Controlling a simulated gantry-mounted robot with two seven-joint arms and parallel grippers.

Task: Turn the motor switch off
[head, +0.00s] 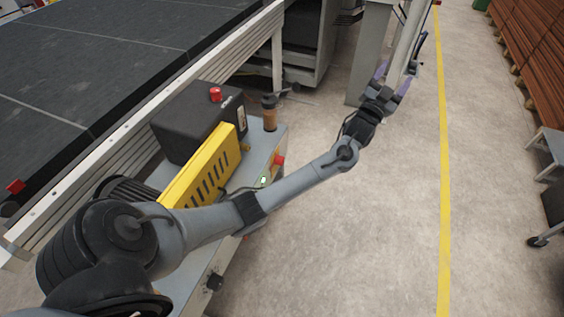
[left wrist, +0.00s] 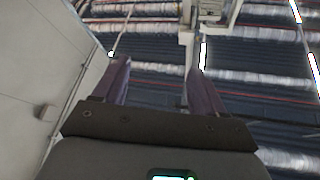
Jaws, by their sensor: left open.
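The roller coater's grey body (head: 262,148) stands along the black conveyor, with a yellow slotted guard and a black box on it. I cannot tell which control is the motor switch. A black knob (head: 214,282) sits on its front side, and a red button (head: 280,160) sits near its far corner. My left gripper (head: 392,79) is open and empty, raised beyond the machine's far end near a grey post. Its purple fingers show spread in the left wrist view (left wrist: 158,68), with nothing between them. My right gripper is not in view.
Another red button (head: 215,94) tops the black box (head: 196,125). A brown and black bottle-like object (head: 270,112) stands behind it. The grey post (head: 371,45) is close to my left gripper.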

